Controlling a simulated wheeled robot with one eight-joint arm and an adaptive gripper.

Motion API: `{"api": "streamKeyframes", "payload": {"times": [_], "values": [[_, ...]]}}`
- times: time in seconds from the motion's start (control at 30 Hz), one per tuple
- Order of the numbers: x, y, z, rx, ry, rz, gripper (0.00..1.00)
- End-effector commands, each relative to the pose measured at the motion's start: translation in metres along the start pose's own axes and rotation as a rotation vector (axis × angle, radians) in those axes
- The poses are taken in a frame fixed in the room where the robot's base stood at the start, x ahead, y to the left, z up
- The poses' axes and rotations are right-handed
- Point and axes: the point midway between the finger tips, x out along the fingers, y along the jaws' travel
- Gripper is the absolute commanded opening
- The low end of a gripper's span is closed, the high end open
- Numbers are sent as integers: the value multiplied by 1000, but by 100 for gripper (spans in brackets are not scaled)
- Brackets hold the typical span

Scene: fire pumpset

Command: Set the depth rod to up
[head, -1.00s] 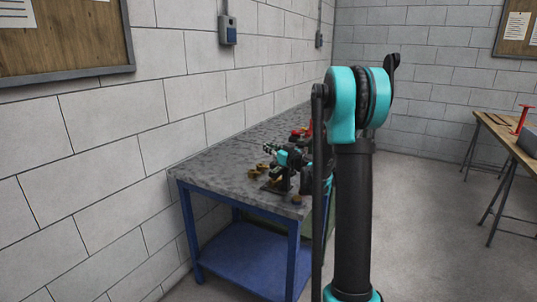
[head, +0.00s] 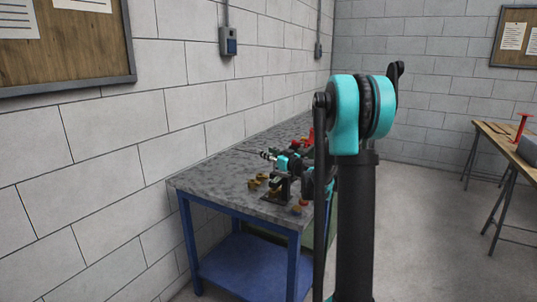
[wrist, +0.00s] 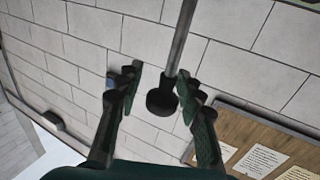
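A grey rod with a round black knob (wrist: 162,98), which looks like the depth rod, shows in the wrist view, running up to the top edge. My gripper (wrist: 158,88) is open, with one finger on each side of the knob. The knob appears between the fingertips, with a gap to the left finger; I cannot tell whether it touches the right one. In the head view a small teal and black pump assembly (head: 284,164) is on the grey bench. My arm hides part of the bench, and the gripper is not clear there.
The grey-topped bench (head: 215,186) with blue legs stands along the block wall. Brass fittings (head: 256,182) lie near the assembly. A wooden table (head: 500,140) with a red item stands at the right. The floor between is clear. A notice board (wrist: 245,140) shows in the wrist view.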

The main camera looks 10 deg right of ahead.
Motion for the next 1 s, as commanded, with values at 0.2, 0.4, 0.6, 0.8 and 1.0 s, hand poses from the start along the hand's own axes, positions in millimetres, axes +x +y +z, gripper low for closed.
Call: {"api": "streamKeyframes", "payload": {"times": [0.2, 0.4, 0.6, 0.8, 1.0], "values": [[-27, 1, 0, 0, 0, 3, 37], [-69, 1, 0, 0, 0, 4, 37], [-102, 1, 0, 0, 0, 4, 37], [-118, 1, 0, 0, 0, 2, 37], [-119, 0, 0, 0, 0, 1, 37]]}}
